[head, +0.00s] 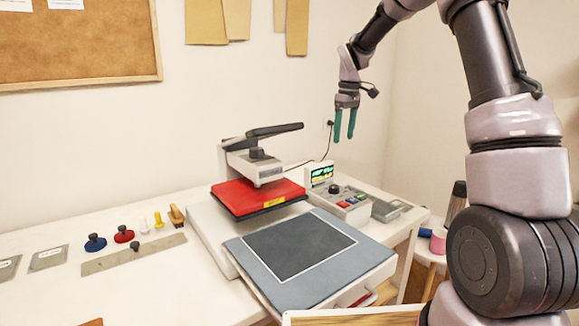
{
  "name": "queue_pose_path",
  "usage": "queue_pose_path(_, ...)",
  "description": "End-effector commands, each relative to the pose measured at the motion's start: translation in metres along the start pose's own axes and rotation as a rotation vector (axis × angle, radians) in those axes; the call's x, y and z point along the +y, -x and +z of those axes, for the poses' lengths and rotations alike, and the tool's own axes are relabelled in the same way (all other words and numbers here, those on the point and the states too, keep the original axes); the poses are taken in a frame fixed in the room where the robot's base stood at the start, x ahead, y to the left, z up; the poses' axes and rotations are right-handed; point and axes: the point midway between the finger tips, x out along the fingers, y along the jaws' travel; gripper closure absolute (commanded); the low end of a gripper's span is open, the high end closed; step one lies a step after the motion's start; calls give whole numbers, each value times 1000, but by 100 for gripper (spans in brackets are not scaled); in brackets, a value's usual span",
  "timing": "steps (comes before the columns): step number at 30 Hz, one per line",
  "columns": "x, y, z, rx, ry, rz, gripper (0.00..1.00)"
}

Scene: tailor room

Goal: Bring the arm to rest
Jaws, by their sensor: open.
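My arm arches down from the top right in the head view. My gripper (345,124) points down with its two teal fingers a little apart and nothing between them. It hangs in the air above the back right part of the table, clear of the heat press and the control box below it.
A heat press with a red upper plate (258,197) and a grey pad (300,247) stands on the white table (130,285). Small coloured tools, such as a blue knob (95,243), lie left. A stool (432,257) is right.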

Motion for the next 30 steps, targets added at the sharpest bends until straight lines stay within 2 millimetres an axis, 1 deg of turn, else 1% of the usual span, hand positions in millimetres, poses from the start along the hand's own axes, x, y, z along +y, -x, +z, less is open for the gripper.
queue_pose_path(1, -7, 20, 12, 21, -40, 16, 23)
queue_pose_path(6, -32, 70, 51, 93, -194, 52, 23)
queue_pose_path(9, -48, 95, 76, 139, -289, 67, 23)
queue_pose_path(14, -75, 126, 118, 221, -441, 78, 23)
queue_pose_path(15, -82, 131, 129, 242, -479, 79, 23)
queue_pose_path(18, -100, 144, 156, 298, -574, 76, 23)
queue_pose_path(21, -118, 152, 183, 357, -670, 66, 23)
queue_pose_path(27, -153, 157, 234, 476, -855, 27, 23)
queue_pose_path(30, -168, 154, 254, 526, -932, 1, 23)
